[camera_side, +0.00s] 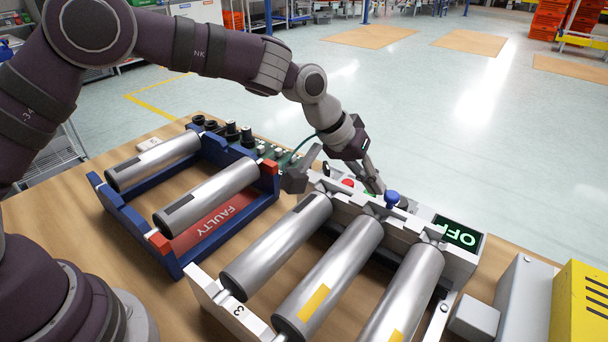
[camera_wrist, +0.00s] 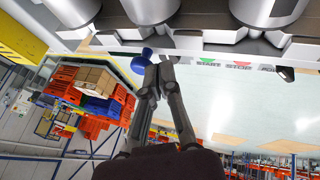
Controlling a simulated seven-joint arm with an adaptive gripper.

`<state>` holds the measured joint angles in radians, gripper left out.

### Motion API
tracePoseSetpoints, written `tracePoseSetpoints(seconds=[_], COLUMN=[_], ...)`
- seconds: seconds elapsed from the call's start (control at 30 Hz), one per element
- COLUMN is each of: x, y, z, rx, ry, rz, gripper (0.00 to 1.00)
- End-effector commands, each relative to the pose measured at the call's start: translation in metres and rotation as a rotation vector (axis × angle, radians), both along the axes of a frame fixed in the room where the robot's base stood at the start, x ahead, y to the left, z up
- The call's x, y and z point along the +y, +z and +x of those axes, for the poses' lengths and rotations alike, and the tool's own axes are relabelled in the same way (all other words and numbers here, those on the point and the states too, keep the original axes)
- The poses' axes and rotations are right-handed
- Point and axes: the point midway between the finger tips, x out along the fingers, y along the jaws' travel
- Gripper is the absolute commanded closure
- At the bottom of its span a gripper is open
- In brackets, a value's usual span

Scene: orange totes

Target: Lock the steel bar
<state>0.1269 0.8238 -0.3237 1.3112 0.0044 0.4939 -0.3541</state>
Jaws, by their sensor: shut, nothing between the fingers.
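The fixture (camera_side: 425,232) on the table holds several metal cylinders, one of them the near cylinder (camera_side: 330,275). A long grey notched bar (camera_side: 398,238), which looks like the steel bar, runs along the cylinders' far ends; it also crosses the top of the wrist view (camera_wrist: 215,48). A blue knob (camera_side: 392,198) stands at the fixture's far side. My gripper (camera_side: 375,188) is shut and empty, its fingertips just left of the knob. In the wrist view the fingertips (camera_wrist: 160,62) are right beside the blue knob (camera_wrist: 140,63); contact is unclear.
A blue rack marked FAULTY (camera_side: 126,222) holds two cylinders at left. A yellow box (camera_side: 582,305) stands at the right front. Open floor lies beyond the table.

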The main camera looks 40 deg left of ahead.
Motion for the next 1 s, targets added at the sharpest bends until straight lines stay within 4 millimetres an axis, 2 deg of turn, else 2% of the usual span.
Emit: tracePoseSetpoints(seconds=[0.27,0.43,0.57,0.9,1.0], x=[-0.002,-0.028,-0.039,-0.039,-0.032], y=[0.000,0.000,0.000,0.000,0.002], z=[0.000,0.000,0.000,0.000,-0.001], rx=[-0.001,-0.001,0.000,0.001,0.001], ry=[-0.001,-0.005,-0.002,0.000,0.001], rz=[0.000,0.000,0.000,0.000,0.000], gripper=[1.00,1.00,1.00,1.00,1.00])
